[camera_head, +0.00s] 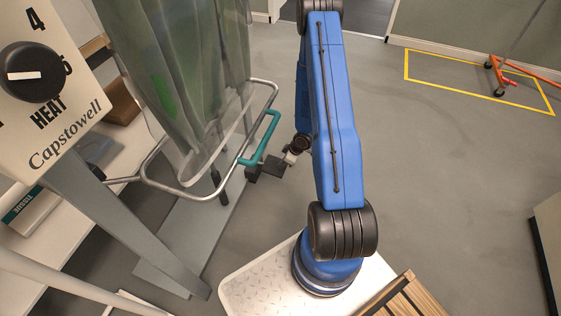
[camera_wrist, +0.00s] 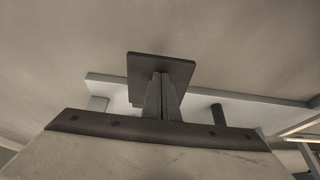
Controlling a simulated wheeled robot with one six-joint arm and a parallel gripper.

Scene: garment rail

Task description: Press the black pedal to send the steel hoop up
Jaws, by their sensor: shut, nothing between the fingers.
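The steel hoop (camera_head: 190,197) is a bent tube around the lower part of a hanging green, see-through garment in the head view. A teal grip (camera_head: 271,128) is on its right side. The black pedal (camera_wrist: 140,65) is a flat dark plate ahead of my fingers in the wrist view. My gripper (camera_wrist: 160,76) is shut and empty, its fingertips overlapping the plate; I cannot tell whether they touch it. In the head view my gripper (camera_head: 272,166) is a small dark shape low beside the hoop, and the pedal is hard to tell apart from it.
A pale base plate (camera_wrist: 240,108) lies below the pedal, with a dark post (camera_wrist: 218,114) to the right. A cream panel with a heat dial (camera_head: 30,73) stands at left. A wooden slatted item (camera_head: 395,300) is at front right. Grey floor at right is open.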

